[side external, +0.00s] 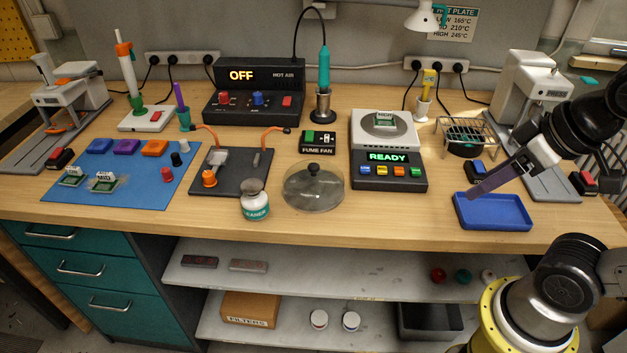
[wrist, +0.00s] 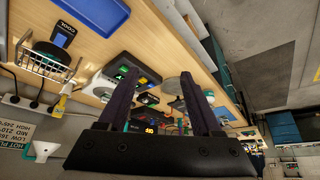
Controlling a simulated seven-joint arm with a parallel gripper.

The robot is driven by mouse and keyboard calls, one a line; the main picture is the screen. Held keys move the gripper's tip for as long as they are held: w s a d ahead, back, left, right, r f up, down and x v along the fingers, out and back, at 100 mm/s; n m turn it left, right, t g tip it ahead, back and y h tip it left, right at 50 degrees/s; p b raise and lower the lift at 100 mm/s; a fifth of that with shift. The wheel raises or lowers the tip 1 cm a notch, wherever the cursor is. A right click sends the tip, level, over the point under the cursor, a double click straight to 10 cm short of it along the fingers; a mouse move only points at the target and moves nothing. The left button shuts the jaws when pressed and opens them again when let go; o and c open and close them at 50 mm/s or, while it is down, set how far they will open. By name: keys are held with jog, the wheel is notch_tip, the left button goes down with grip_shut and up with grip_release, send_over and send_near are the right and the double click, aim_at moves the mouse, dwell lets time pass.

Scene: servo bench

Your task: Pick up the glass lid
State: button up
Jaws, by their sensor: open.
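The glass lid (side external: 314,188) is a clear grey dome with a black knob on top. It sits on the wooden bench near the front edge, between the white cleaner bottle and the hot plate. My gripper (side external: 474,191) is at the right side of the bench, above the blue tray and well to the right of the lid. In the wrist view my gripper's two dark fingers (wrist: 155,92) stand apart with nothing held between them. The lid also shows in the wrist view (wrist: 172,86), small and partly behind a finger.
The blue tray (side external: 510,224) is empty under my gripper. The hot plate (side external: 388,170), reading READY, stands between my gripper and the lid. The cleaner bottle (side external: 255,203) is close to the lid's left. A wire basket (side external: 468,134) stands behind the tray.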

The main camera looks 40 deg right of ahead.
jog(key=w+a+r+m+g, duration=0.1)
jog(key=w+r+m+g, duration=0.1)
jog(key=w+r+m, duration=1.05)
jog(key=m+g, duration=0.4)
jog(key=m, duration=0.2)
send_over(314, 165)
jog(key=f, duration=1.5)
jog(key=shift+s+d+f, duration=0.2)
jog(key=shift+d+f, duration=0.15)
jog(key=shift+f, duration=0.05)
jog(key=shift+w+a+f, duration=0.1)
jog(key=shift+a+f, duration=0.1)
jog(key=shift+f, duration=1.45)
jog(key=shift+w+a+f, duration=0.1)
jog(key=shift+a+f, duration=0.1)
jog(key=shift+f, duration=1.4)
